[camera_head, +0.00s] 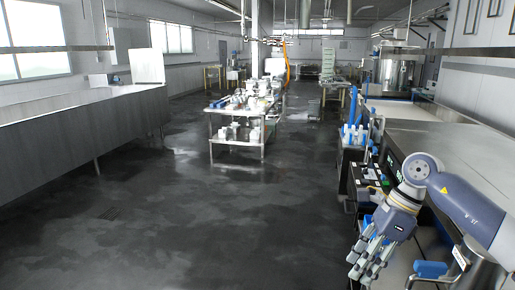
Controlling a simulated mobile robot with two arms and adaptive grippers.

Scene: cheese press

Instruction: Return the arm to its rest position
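My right arm (466,206) comes in from the right edge, bent at a grey joint. My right gripper (365,264) hangs from it at the lower right, fingers pointing down and to the left. The fingertips look spread apart, and I see nothing held between them. It shows in front of the low end of the right-hand machine, over the dark floor. I cannot tell its exact height. My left arm and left gripper are not in view.
A long steel machine (450,150) runs along the right side, close to my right arm. A steel cart (236,142) with white containers stands mid-room. A long steel vat (70,135) lines the left. The dark floor (190,230) between is clear.

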